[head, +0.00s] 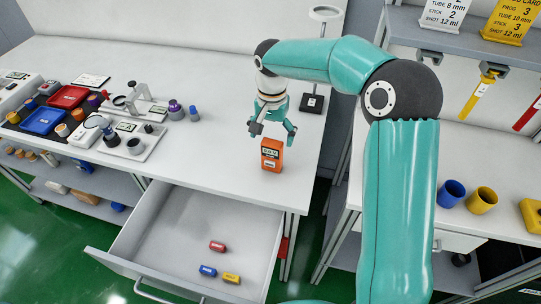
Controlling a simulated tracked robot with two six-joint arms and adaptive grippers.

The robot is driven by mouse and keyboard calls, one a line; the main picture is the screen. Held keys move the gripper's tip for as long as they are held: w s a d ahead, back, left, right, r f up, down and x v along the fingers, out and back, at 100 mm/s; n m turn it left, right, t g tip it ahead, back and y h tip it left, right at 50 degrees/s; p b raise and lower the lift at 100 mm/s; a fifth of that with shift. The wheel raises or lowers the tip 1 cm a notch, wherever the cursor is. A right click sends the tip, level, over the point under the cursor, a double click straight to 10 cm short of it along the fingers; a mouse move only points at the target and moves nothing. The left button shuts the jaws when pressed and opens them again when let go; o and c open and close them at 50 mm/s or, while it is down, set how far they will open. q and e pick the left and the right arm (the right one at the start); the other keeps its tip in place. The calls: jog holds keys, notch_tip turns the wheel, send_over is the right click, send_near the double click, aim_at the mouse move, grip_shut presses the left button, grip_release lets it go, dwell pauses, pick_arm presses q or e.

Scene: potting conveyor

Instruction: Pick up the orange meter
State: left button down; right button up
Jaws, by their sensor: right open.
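The orange meter (271,155) stands upright on the white bench top in the head view, near its front right edge. It has a small dark display near its top. My right gripper (271,131) is open just above and behind the meter, its fingers spread to either side. I cannot tell whether a finger touches it. My left gripper is not in view.
Below the bench, an open drawer (150,222) holds small red, blue and yellow blocks. A black-based stand (312,103) is behind the gripper. Trays and instruments crowd the bench's left. Blue (451,193) and yellow cups stand on the right bench.

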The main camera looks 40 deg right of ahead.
aim_at(272, 154)
jog(key=shift+s+d+f, duration=0.1)
jog(key=shift+f, duration=0.65)
jog(key=f, duration=0.1)
jog(key=f+p, duration=0.1)
jog(key=f, duration=0.2)
jog(key=shift+s+a+f, duration=0.25)
jog(key=shift+f, duration=0.4)
jog(key=shift+c, duration=0.2)
jog(key=c, duration=1.2)
jog(key=shift+r, duration=0.15)
jog(key=shift+c, duration=0.2)
